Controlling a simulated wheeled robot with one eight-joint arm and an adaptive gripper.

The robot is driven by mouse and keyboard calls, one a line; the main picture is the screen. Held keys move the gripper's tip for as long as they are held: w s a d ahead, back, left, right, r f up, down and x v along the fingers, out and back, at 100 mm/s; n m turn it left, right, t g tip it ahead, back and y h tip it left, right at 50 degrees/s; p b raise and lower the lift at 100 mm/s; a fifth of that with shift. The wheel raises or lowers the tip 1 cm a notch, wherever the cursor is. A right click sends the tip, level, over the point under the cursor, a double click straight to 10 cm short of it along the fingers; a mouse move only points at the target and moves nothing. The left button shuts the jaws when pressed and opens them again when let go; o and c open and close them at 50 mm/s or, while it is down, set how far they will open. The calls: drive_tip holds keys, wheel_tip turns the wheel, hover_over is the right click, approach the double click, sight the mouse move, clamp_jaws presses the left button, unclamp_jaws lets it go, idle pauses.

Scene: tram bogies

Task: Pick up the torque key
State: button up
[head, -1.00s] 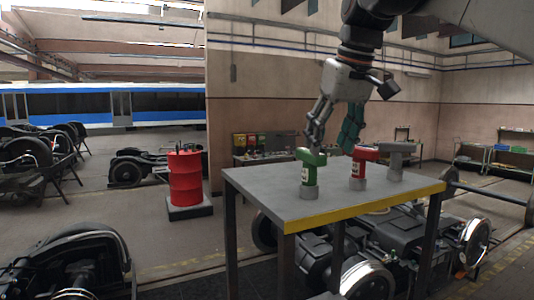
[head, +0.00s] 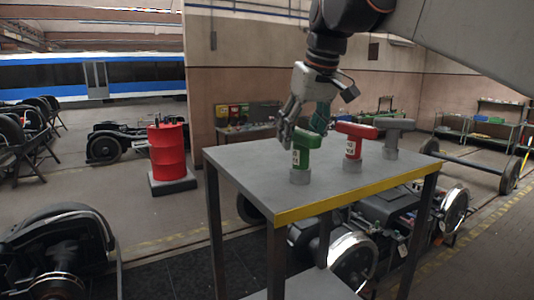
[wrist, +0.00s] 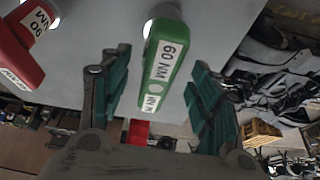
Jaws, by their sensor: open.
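Three torque keys stand upright on a grey table (head: 245,165). The green key (head: 303,155) is nearest my gripper, and in the wrist view it (wrist: 164,60) reads "60 NM". The red key (head: 353,143) is to its right, and in the wrist view it (wrist: 22,45) reads "90 NM" at the upper left. A grey key (head: 391,136) stands farthest right. My gripper (head: 303,128) is open and empty at the green key's head. In the wrist view the green key lies between the two teal finger pads (wrist: 161,70), with a gap on each side.
The table has a yellow front edge (head: 350,198). A red barrel (head: 168,152) stands on the floor to the left. Bogies and wheelsets lie around, one behind the table (head: 350,250). A bench with coloured boxes (head: 238,112) is at the back wall.

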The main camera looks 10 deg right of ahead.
sight(297, 152)
drive_tip(key=shift+p+x, duration=0.35)
drive_tip(key=shift+x, duration=2.25)
drive_tip(key=shift+s+d, duration=0.1)
drive_tip(key=shift+d, duration=0.05)
drive_tip(key=shift+c, duration=0.3)
clamp_jaws()
